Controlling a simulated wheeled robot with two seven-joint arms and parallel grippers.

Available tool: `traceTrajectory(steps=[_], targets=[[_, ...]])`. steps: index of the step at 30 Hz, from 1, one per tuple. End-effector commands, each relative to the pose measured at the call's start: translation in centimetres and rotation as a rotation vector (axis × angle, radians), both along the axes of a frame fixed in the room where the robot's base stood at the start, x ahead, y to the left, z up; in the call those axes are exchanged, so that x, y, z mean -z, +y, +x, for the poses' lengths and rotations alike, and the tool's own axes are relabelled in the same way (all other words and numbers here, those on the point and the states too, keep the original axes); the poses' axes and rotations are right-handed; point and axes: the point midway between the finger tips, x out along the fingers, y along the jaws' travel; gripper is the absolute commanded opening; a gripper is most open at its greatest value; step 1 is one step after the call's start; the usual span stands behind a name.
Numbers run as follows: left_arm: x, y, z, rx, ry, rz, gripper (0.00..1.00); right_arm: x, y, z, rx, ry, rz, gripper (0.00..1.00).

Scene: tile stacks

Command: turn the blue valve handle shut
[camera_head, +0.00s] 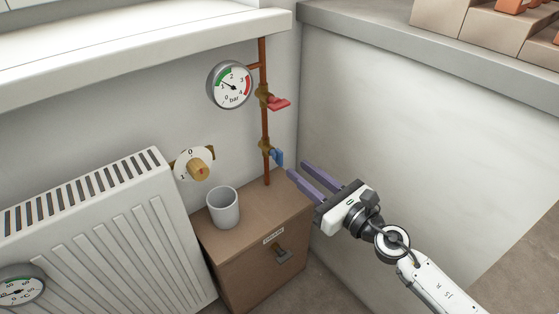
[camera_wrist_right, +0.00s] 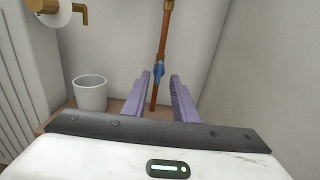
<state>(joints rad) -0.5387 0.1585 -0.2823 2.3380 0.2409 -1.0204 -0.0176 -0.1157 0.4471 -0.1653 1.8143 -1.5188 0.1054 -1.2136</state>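The blue valve handle (camera_head: 277,157) sits on a brass valve low on the copper pipe (camera_head: 265,125) in the corner. In the head view it points to the lower right, at a slant to the pipe. In the right wrist view the blue handle (camera_wrist_right: 159,70) shows beyond and between the fingertips. My right gripper (camera_head: 297,168) is open, with its two purple fingers spread and pointing toward the handle. The same gripper (camera_wrist_right: 160,75) looks empty in the wrist view, and I see no contact with the handle. My left gripper is out of view.
A red valve handle (camera_head: 279,103) and a pressure gauge (camera_head: 230,85) are above on the pipe. A grey cup (camera_head: 223,207) stands on the brown cabinet (camera_head: 255,245) below. A knob (camera_head: 197,168) and a radiator (camera_head: 100,235) are left. A wall is close on the right.

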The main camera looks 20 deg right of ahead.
Motion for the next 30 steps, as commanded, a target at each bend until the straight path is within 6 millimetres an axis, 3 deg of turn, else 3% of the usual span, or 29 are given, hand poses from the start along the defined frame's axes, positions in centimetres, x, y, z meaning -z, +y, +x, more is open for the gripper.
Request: traceTrajectory(steps=[9,15,26,30], targets=[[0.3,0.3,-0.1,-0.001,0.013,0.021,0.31,-0.3,2.0,5.6,0.002,-0.001,0.009,0.26],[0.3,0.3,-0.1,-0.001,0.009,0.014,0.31,-0.1,2.9,7.8,0.0,0.001,0.009,0.26],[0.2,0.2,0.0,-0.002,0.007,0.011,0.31,-0.1,3.2,8.4,0.001,0.002,0.009,0.26],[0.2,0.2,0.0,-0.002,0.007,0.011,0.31,-0.1,3.1,8.4,0.001,0.002,0.009,0.07]])
